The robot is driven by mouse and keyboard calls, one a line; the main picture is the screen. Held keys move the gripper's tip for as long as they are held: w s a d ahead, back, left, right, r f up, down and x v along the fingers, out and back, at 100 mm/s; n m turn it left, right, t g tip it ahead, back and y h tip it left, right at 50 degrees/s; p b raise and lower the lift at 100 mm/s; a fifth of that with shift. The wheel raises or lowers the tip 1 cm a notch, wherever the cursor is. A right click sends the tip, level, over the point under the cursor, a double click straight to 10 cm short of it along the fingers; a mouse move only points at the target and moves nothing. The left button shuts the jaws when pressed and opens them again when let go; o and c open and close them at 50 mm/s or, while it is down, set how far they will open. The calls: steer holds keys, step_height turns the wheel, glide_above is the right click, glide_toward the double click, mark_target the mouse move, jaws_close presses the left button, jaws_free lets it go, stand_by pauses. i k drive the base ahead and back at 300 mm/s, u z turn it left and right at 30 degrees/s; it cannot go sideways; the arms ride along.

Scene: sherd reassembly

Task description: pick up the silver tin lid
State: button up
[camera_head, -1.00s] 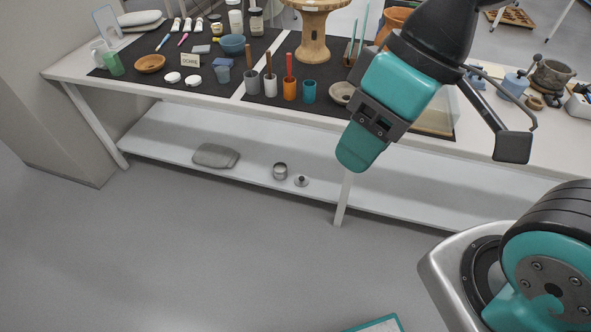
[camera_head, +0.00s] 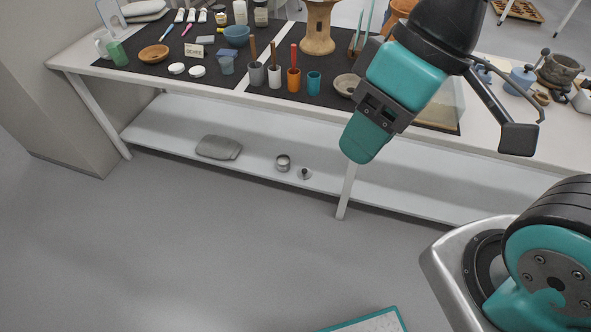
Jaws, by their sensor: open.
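The silver tin lid (camera_head: 304,174) is a small round grey disc with a dark knob on top. It lies on the white lower shelf beneath the table, near the shelf's front edge. Just left of it stands a small open silver tin (camera_head: 283,162). My gripper (camera_head: 446,136) is open at the upper right of the picture, in front of the table and well away from the lid. One black finger shows on its right side; my teal and black wrist hides most of the rest. Nothing shows in its grasp.
A grey stone-like slab (camera_head: 219,147) lies further left on the shelf (camera_head: 170,127). The table (camera_head: 75,58) above is crowded with cups, bowls and tools. A table leg (camera_head: 346,192) stands right of the lid. The floor in front is clear, except a teal-edged panel (camera_head: 368,321).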

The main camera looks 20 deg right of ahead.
mark_target(304, 174)
steer(key=z, duration=0.15)
steer(key=k, duration=0.4)
steer(key=u, duration=1.45)
steer(key=i, duration=1.35)
steer(key=z, duration=0.6)
steer(key=i, duration=0.65)
steer(key=z, duration=0.7)
